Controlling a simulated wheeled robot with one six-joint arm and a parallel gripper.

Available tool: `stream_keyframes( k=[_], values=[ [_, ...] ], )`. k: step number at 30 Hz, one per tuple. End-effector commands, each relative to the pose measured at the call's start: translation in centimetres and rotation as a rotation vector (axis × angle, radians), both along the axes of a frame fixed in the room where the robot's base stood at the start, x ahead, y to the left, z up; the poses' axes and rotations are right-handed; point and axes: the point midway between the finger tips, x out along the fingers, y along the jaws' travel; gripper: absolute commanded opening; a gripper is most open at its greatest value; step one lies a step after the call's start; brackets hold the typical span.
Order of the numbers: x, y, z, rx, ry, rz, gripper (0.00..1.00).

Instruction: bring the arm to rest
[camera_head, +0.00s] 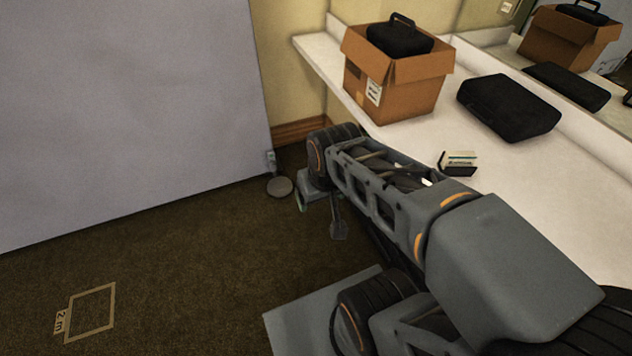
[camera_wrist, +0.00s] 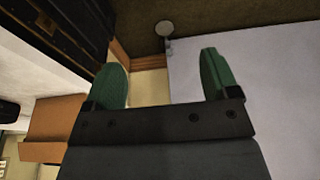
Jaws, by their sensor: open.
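My gripper (camera_wrist: 165,78) shows in the wrist view with its two green fingers spread apart and nothing between them. In the head view my gripper (camera_head: 318,212) hangs at the far end of my arm, over the brown carpet beside the white counter.
The white counter (camera_head: 590,180) bears a cardboard box (camera_head: 400,95) with a black case (camera_head: 398,38) in it, another black case (camera_head: 508,106) and a small box (camera_head: 458,162). A mirror stands behind. A large grey panel (camera_head: 120,110) stands at left; the carpet (camera_head: 190,270) before it is clear.

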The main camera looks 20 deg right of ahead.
Motion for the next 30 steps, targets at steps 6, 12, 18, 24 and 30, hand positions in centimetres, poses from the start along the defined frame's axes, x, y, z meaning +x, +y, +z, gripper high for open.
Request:
stream_keyframes(
  k=[6,12,18,24,30],
  values=[
    [0.5,-1.2,2.7,-0.014,-0.035,-0.064,0.81],
    [0.4,-1.0,8.2,-0.017,-0.064,-0.057,0.81],
    [-0.1,-0.1,11.0,-0.009,-0.062,-0.006,0.81],
    [-0.1,-0.1,11.0,-0.009,-0.062,-0.006,0.81],
    [-0.1,-0.1,11.0,-0.009,-0.062,-0.006,0.81]
  ],
)
